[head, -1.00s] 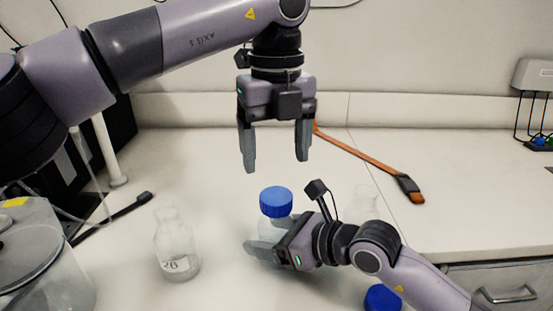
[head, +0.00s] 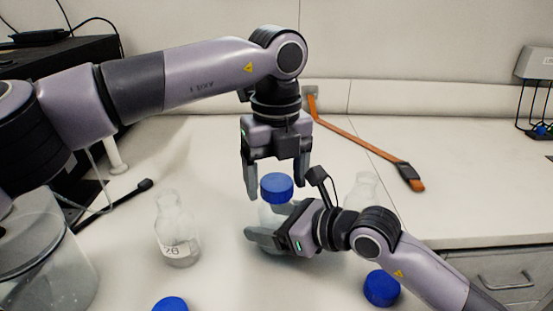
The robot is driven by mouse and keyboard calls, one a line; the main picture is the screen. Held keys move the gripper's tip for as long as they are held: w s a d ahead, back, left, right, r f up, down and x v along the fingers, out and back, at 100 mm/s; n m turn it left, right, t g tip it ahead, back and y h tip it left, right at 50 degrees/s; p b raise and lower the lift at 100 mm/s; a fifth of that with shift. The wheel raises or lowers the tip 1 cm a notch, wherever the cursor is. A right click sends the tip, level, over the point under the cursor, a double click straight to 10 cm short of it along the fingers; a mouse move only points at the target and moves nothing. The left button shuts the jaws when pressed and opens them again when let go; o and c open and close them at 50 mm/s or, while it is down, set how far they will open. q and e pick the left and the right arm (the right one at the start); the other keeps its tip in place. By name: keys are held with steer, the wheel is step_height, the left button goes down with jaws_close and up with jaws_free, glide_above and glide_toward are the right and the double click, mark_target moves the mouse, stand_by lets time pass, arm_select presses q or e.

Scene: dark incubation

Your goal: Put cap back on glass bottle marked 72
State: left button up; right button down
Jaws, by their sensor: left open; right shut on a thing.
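A clear glass bottle (head: 268,216) stands upright at the middle of the bench with a blue cap (head: 277,187) on or at its mouth. I cannot tell whether the cap is seated. My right gripper (head: 266,228) is shut on this bottle's body and hides much of it, so no number shows. My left gripper (head: 275,190) is open and points down, with one finger on each side of the blue cap; I cannot tell whether they touch it. Another glass bottle (head: 177,230) stands uncapped at the left, its label seeming to read 28.
A third glass bottle (head: 363,190) stands behind my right wrist. Loose blue caps lie at the lower right (head: 382,288) and the bottom edge (head: 171,304). A clear vessel (head: 45,265) stands at the left. An orange strap-like bar (head: 355,143) lies at the back right.

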arm_select(q)
steer(key=shift+f, duration=0.15)
steer(key=c, duration=1.1)
steer(key=shift+m, duration=1.7)
steer(key=o, duration=1.2)
steer(key=shift+d, duration=0.1)
